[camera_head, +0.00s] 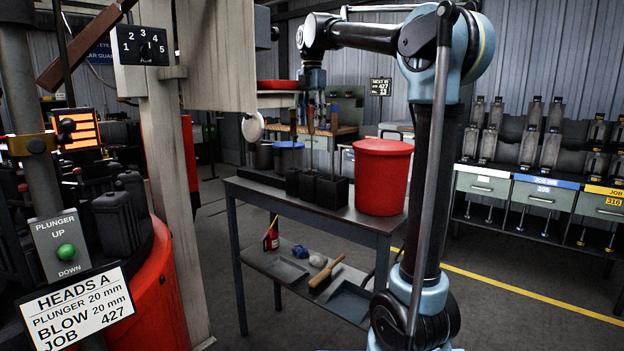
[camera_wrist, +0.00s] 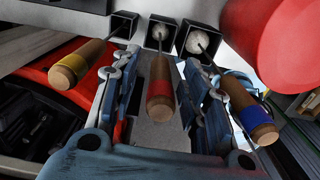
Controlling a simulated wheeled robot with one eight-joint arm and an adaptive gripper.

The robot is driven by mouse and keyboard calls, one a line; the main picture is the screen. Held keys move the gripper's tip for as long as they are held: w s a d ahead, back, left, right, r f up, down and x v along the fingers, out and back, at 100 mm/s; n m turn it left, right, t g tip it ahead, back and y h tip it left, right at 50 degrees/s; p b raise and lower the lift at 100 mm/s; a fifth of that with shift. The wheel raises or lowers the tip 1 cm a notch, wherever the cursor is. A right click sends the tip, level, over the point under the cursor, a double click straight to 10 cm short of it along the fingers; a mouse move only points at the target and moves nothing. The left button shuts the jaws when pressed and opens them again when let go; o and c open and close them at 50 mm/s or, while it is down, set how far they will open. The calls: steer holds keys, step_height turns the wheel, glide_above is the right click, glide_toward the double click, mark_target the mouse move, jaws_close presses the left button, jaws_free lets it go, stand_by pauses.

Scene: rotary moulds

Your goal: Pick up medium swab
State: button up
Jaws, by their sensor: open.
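Three swabs with wooden handles stand in black square holders on the bench. In the wrist view the left swab (camera_wrist: 80,63) has a yellow band, the middle swab (camera_wrist: 160,92) a red band and the right swab (camera_wrist: 248,112) a blue band. No label shows which one is the medium swab. My gripper (camera_wrist: 160,62) is open, its fingers on either side of the red-banded handle. I cannot tell whether they touch it. In the head view my gripper (camera_head: 312,97) points down over the swabs, above the middle holder (camera_head: 309,187).
A red lidded bucket (camera_head: 382,178) stands right of the holders on the dark bench (camera_head: 260,190). A blue-lidded pot (camera_head: 289,155) is behind them. The lower shelf (camera_head: 255,262) holds a bottle, cloths and a wooden-handled tool. A machine post (camera_head: 165,170) rises at left.

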jaws_close()
steer(key=shift+r, duration=0.1)
